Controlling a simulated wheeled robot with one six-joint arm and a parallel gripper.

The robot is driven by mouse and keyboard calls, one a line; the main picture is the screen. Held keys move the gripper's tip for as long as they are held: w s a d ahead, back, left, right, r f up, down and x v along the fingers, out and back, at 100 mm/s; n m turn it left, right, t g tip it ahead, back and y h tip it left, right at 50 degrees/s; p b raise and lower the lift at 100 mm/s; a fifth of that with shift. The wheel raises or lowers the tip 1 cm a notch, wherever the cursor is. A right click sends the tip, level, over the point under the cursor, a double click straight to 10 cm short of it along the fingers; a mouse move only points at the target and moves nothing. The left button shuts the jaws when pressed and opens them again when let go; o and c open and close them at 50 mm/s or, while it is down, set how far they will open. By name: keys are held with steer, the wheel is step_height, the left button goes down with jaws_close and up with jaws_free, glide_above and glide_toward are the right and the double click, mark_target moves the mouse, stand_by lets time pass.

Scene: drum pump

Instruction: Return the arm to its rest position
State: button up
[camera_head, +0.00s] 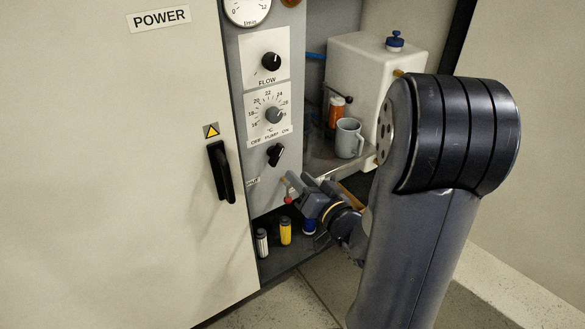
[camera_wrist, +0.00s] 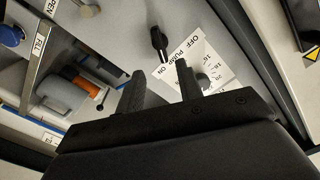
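My gripper (camera_head: 291,187) is in front of the lower part of the grey control panel (camera_head: 262,200), below the black pump knob (camera_head: 276,155). In the wrist view my gripper (camera_wrist: 160,82) has its two fingers apart with nothing held between them. The pump knob (camera_wrist: 158,40) shows just beyond the fingertips, with the OFF PUMP ON label (camera_wrist: 178,55) beside it. It appears apart from the fingers. My arm's dark upper link fills the right side of the head view and hides part of the cabinet.
A white tank (camera_head: 360,75) with a blue cap, a grey mug (camera_head: 349,139) and an orange cylinder (camera_head: 336,113) stand on the right. White (camera_head: 262,243) and yellow (camera_head: 285,231) cylinders stand low. A cabinet door (camera_head: 120,150) with a black handle (camera_head: 221,172) is at left.

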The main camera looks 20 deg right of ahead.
mark_target(279, 157)
steer(key=shift+s+d, duration=0.1)
steer(key=shift+s, duration=0.2)
steer(key=shift+w, duration=0.1)
steer(key=b+x, duration=0.1)
steer(key=x, duration=0.9)
steer(key=shift+w+b, duration=0.3)
steer(key=shift+b, duration=0.05)
